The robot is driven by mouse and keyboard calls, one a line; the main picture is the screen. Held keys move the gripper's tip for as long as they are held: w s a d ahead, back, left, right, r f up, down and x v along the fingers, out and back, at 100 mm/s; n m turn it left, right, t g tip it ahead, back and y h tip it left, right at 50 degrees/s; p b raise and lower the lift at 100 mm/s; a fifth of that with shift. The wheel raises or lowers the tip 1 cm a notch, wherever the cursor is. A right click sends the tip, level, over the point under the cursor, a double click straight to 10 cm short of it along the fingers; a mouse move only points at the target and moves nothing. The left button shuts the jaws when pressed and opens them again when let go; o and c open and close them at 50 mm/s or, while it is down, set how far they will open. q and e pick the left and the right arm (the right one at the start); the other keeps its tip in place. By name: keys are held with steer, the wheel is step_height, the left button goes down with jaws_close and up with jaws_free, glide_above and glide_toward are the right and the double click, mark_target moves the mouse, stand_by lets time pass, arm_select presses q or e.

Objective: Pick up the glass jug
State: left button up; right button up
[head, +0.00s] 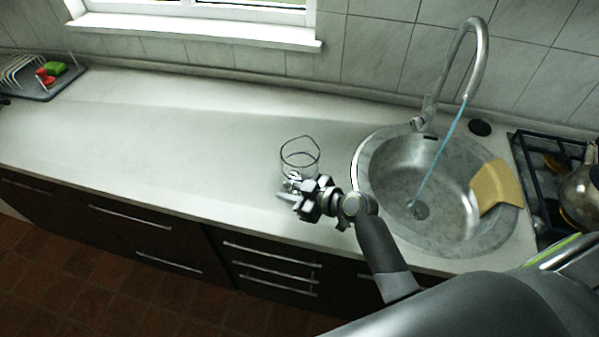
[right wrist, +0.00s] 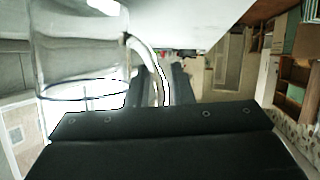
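The clear glass jug (head: 300,158) stands upright on the pale worktop, left of the sink. My right gripper (head: 287,187) is at its near side, low by the worktop. In the right wrist view the jug's glass body (right wrist: 80,50) fills the upper left. Its curved handle (right wrist: 152,58) comes down between the two dark fingers of my right gripper (right wrist: 160,88). The fingers look apart, with the handle between them; contact is not clear. The handle's lower end is hidden behind the gripper body. My left gripper is in neither view.
A round steel sink (head: 375,215) with a running tap (head: 478,60) and a yellow cloth (head: 495,186) is to the right. A hob with a kettle (head: 582,195) is at the far right. A dish rack (head: 40,88) is far left. The worktop left of the jug is clear.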

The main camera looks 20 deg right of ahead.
jaws_close()
steer(key=shift+r, duration=0.1)
